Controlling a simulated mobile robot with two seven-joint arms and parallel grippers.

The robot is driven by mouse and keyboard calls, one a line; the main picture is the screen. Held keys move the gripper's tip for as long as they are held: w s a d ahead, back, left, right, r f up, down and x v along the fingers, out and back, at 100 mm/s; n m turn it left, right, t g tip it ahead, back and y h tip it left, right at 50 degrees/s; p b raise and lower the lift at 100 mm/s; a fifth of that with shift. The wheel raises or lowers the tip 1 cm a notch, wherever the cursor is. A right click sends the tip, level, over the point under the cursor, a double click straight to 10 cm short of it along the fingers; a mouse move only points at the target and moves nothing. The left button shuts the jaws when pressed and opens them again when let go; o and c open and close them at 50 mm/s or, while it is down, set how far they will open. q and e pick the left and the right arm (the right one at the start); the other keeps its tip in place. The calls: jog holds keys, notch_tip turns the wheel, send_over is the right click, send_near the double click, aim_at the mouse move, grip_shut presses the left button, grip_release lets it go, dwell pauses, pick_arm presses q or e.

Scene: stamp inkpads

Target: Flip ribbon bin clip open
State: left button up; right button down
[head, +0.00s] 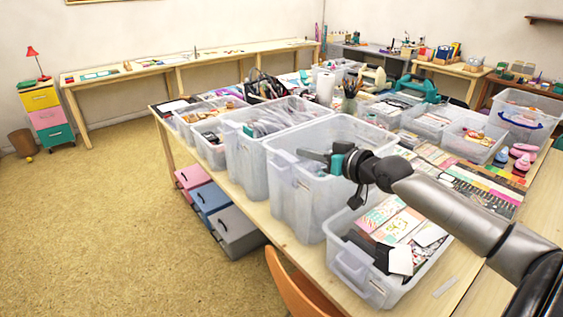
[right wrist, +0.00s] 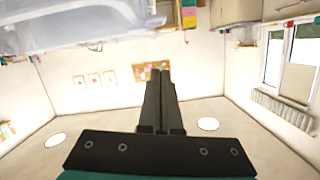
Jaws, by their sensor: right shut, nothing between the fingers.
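A tall clear plastic bin (head: 290,205) stands at the table's near left edge, its top open. I cannot tell for sure that it is the ribbon bin, and its clip is too small to make out in the head view. My right gripper (head: 304,155) is at the height of this bin's rim, pointing left, shut and empty. In the right wrist view the shut fingers (right wrist: 160,73) have nothing between them. A clear bin edge (right wrist: 90,32) with a small pale tab (right wrist: 155,19) shows at the upper left there, apart from the fingertips. My left gripper is not in view.
A second tall clear bin (head: 243,165) stands just left of the first. A lower clear bin with papers (head: 352,268) sits in front, under my right arm. An orange chair (head: 290,285) is at the table's near edge. The floor at left is open.

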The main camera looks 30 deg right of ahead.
jog(key=b, duration=0.1)
send_over(281, 161)
jog(key=s+a, duration=0.1)
jog(key=s, duration=0.2)
notch_tip(281, 161, down, 2)
jog(key=shift+s+a, duration=0.1)
jog(key=shift+s, duration=0.05)
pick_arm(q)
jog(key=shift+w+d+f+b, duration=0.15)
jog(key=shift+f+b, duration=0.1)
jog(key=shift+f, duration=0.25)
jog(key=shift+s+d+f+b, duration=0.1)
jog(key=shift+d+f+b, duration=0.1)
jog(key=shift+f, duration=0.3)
pick_arm(e)
jog(key=shift+a+f, duration=0.25)
jog(key=shift+f, duration=0.75)
jog(key=shift+a+f, duration=0.2)
jog(key=shift+f, duration=0.8)
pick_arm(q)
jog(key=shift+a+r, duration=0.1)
pick_arm(e)
jog(key=shift+a+p, duration=0.15)
jog(key=shift+p, duration=0.25)
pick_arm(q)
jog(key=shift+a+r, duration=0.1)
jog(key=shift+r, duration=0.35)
pick_arm(e)
jog(key=shift+a+n, duration=0.15)
jog(key=shift+n, duration=0.15)
